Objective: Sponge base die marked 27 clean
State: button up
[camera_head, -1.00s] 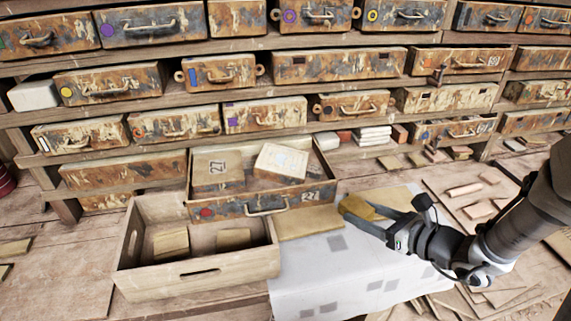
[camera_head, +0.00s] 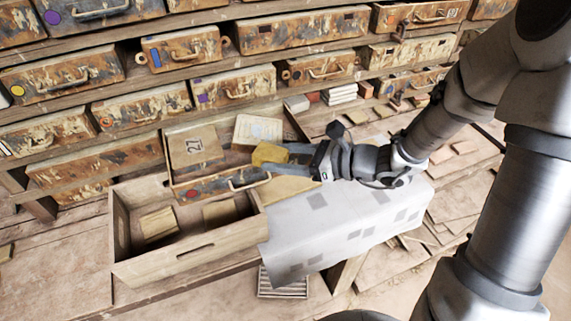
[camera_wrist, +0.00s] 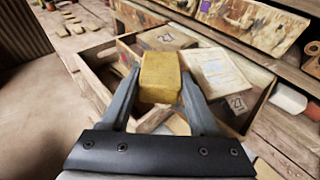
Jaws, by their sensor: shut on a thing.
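My gripper (camera_wrist: 160,88) is shut on a yellow sponge (camera_wrist: 161,76), which also shows in the head view (camera_head: 268,154). The sponge is over the right part of an open drawer (camera_head: 212,188).
A wooden crate (camera_head: 190,250) with two tan blocks stands in front of the drawer. A pale spotted cloth (camera_head: 345,220) covers the bench to the right. Shelves of closed drawers (camera_head: 300,32) rise behind. Loose tiles lie at the right.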

send_over(262, 139)
jog(key=s+d, duration=0.2)
jog(key=s, duration=0.2)
jog(key=shift+w+a+f, duration=0.1)
jog(key=shift+a+f, duration=0.05)
jog(key=shift+a, duration=0.05)
jog(key=shift+f+b, duration=0.4)
jog(key=shift+f, duration=0.25)
jog(key=shift+f+b, duration=0.45)
jog(key=shift+f, duration=0.05)
jog(key=shift+d+f, duration=0.1)
jog(key=shift+w+a, duration=0.4)
jog(key=shift+w, duration=0.45)
jog(key=shift+w+a, duration=0.25)
jog(key=shift+w, duration=0.25)
jog(key=shift+w+a, duration=0.2)
jog(key=shift+w, duration=0.25)
